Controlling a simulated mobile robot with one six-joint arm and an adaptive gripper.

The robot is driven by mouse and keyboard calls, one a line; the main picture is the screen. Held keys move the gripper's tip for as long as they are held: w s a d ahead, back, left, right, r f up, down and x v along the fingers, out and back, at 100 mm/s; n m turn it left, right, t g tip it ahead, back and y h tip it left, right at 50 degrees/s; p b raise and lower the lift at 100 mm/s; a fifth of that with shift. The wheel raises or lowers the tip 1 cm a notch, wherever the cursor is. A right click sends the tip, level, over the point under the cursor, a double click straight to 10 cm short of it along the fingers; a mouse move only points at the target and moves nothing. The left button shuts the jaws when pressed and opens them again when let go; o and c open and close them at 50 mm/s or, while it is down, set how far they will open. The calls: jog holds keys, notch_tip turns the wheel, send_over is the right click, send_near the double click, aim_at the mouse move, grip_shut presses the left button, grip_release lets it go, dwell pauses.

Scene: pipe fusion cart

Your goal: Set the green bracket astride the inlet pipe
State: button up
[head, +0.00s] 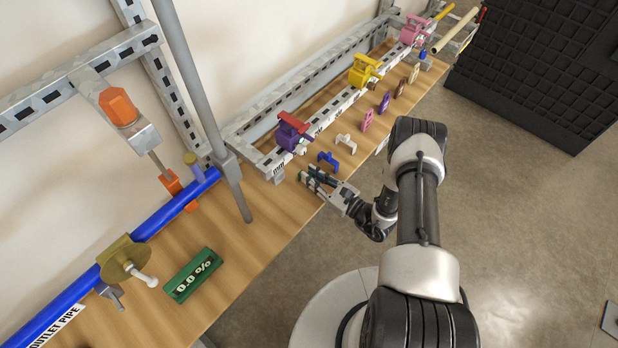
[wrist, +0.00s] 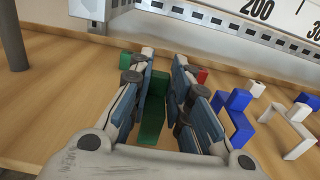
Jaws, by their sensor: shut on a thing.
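My gripper (head: 312,182) is at the front edge of the wooden bench, just in front of a blue bracket. In the wrist view, its fingers (wrist: 165,90) are closed around a green piece (wrist: 152,115), the green bracket; the fingers hide much of its shape. In the head view it is too small and covered to tell apart from the fingers. A blue pipe (head: 70,290) at the left bears the label OUTLET PIPE. No pipe in view carries a readable inlet label.
A blue bracket (head: 327,159) and a white bracket (head: 346,143) stand right of my gripper, with pink, purple and brown pieces beyond. A purple-red clamp (head: 292,131) sits on the scale rail behind.

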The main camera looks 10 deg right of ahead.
jog(key=shift+r, duration=0.5)
notch_tip(320, 180, up, 3)
jog(key=shift+d+f+p, duration=0.1)
jog(key=shift+p, duration=0.75)
jog(key=p+v, duration=0.1)
jog(key=v, duration=1.7)
jog(key=shift+f, duration=0.1)
